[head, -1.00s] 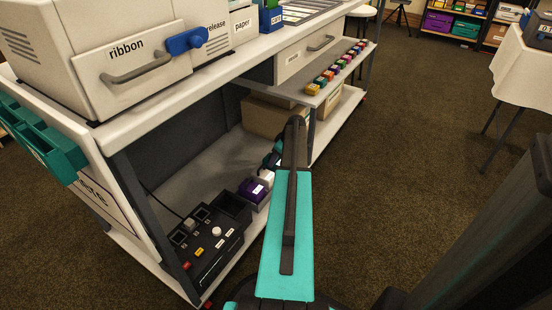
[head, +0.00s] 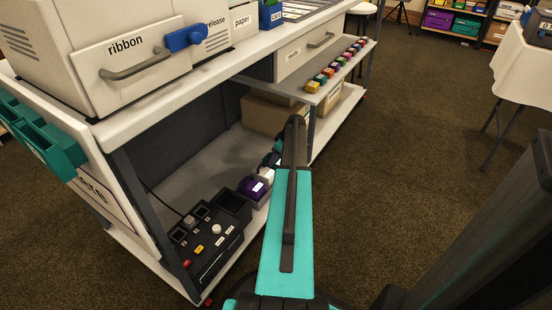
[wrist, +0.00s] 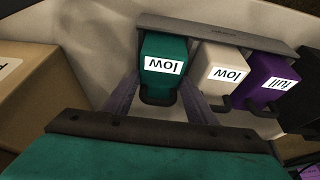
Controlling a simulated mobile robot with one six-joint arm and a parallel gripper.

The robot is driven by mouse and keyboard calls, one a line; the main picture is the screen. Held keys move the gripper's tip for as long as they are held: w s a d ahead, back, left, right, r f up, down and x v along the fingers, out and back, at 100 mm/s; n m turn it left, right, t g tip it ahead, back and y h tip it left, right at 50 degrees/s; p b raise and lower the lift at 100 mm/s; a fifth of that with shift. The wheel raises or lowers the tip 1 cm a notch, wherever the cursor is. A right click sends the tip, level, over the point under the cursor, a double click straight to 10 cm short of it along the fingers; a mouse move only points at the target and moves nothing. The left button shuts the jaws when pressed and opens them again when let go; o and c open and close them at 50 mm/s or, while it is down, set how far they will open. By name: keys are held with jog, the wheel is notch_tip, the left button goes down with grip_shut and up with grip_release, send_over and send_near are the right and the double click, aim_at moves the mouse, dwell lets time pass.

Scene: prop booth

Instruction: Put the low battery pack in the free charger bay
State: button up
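In the wrist view a teal battery pack (wrist: 163,58) labelled "low" stands in a grey holder (wrist: 215,29). To its right are a white pack (wrist: 220,70) labelled "low" and a purple pack (wrist: 271,80) labelled "full". My gripper (wrist: 160,90) is open, its fingers on either side of the teal pack; I see no clear grip. In the head view my arm hides most of the gripper; the white pack (head: 266,174) and purple pack (head: 251,187) show on the lower shelf. The black charger (head: 215,245) sits nearer, with square bays and buttons; which bay is free is unclear.
A dark open box (head: 233,206) lies between charger and packs. Cardboard boxes (head: 262,116) stand deeper on the shelf (head: 215,158). The worktop (head: 160,102) overhangs it, and a cart post (head: 150,215) stands by the charger. The carpet (head: 410,170) to the right is clear.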

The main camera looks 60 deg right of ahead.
jog(key=o, duration=0.3)
jog(key=shift+r, duration=0.1)
jog(key=shift+o, duration=0.6)
jog(key=p+v, duration=0.5)
jog(key=v, duration=0.8)
jog(key=shift+r, duration=0.35)
jog(key=shift+s, duration=0.2)
